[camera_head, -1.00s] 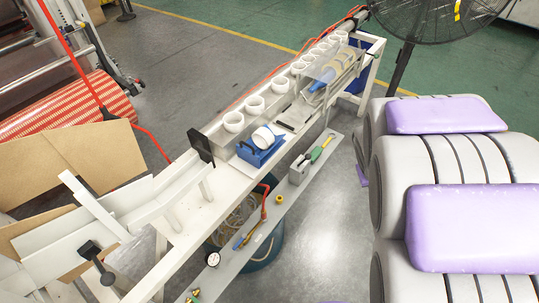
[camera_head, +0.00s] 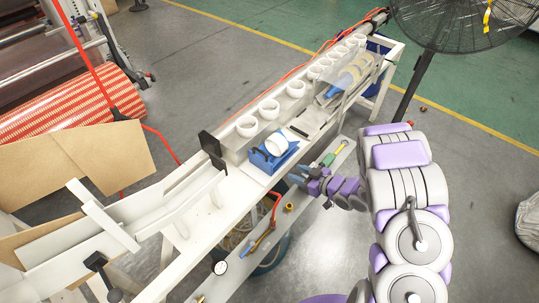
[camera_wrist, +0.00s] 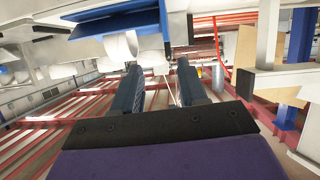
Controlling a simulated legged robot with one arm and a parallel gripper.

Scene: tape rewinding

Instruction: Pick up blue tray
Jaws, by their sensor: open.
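The blue tray (camera_head: 264,164) sits on the long white bench, with a white roll (camera_head: 277,145) lying in it. My gripper (camera_head: 297,180) is just right of the tray and slightly below it in the head view, apart from it as far as I can tell. In the wrist view my two dark fingers (camera_wrist: 158,70) are spread with nothing between them. A blue surface, seemingly the tray (camera_wrist: 110,22), shows above and left of the fingertips there, with white rolls (camera_wrist: 121,46) beside it.
Several white rolls (camera_head: 269,108) stand in a channel behind the tray. A black upright plate (camera_head: 211,146) is left of the tray. A lower shelf with tools, including a green-handled one (camera_head: 329,159), runs along the bench front near my arm. A large fan (camera_head: 447,25) stands at the back right.

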